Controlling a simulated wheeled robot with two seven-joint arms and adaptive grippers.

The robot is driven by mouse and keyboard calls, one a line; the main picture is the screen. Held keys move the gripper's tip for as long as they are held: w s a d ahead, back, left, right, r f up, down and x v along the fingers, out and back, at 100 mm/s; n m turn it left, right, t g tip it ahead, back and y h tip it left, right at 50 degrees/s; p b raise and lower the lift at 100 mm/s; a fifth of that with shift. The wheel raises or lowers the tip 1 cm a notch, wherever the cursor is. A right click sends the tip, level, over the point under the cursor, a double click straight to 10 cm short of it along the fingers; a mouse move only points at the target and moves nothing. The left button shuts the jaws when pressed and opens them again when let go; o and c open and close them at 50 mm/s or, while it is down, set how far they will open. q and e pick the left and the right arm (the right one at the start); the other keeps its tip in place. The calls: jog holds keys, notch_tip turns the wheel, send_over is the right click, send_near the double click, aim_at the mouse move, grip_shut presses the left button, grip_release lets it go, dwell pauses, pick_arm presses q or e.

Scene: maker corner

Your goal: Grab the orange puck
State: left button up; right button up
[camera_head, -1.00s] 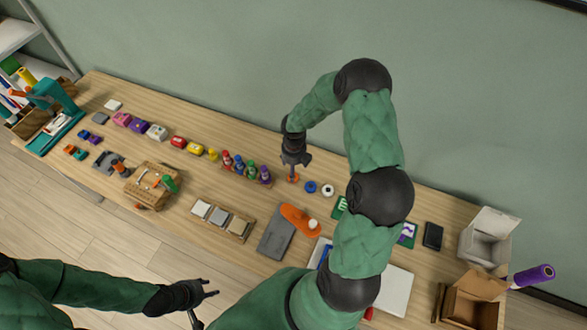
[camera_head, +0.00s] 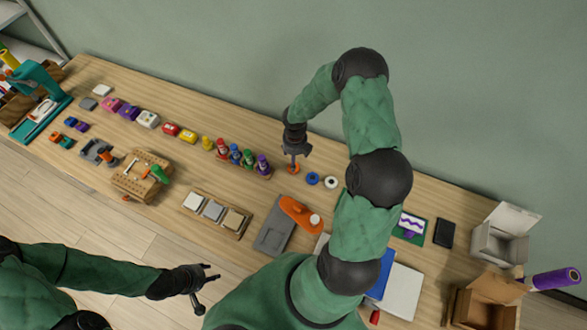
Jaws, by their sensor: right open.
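The orange puck (camera_head: 294,169) lies on the wooden table (camera_head: 190,172), left of a blue puck (camera_head: 313,178) and a white puck (camera_head: 330,182). My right gripper (camera_head: 295,158) points down just above and behind the orange puck. It is open, and its fingertips partly overlap the puck in this view. I cannot tell whether they touch it. My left gripper (camera_head: 207,285) is open and empty, in front of the table's near edge.
Several coloured bottles (camera_head: 235,154) stand left of the orange puck. A grey plate (camera_head: 268,240) and an orange tool (camera_head: 296,211) lie nearer. A tray of square tiles (camera_head: 236,222) lies front left. Open boxes (camera_head: 498,243) stand at the right end.

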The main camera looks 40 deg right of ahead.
jog(key=f, duration=0.2)
jog(key=f+b, duration=0.1)
jog(key=f, duration=0.4)
jog(key=shift+w+f, duration=0.25)
jog(key=shift+f, duration=0.1)
jog(key=c, duration=1.1)
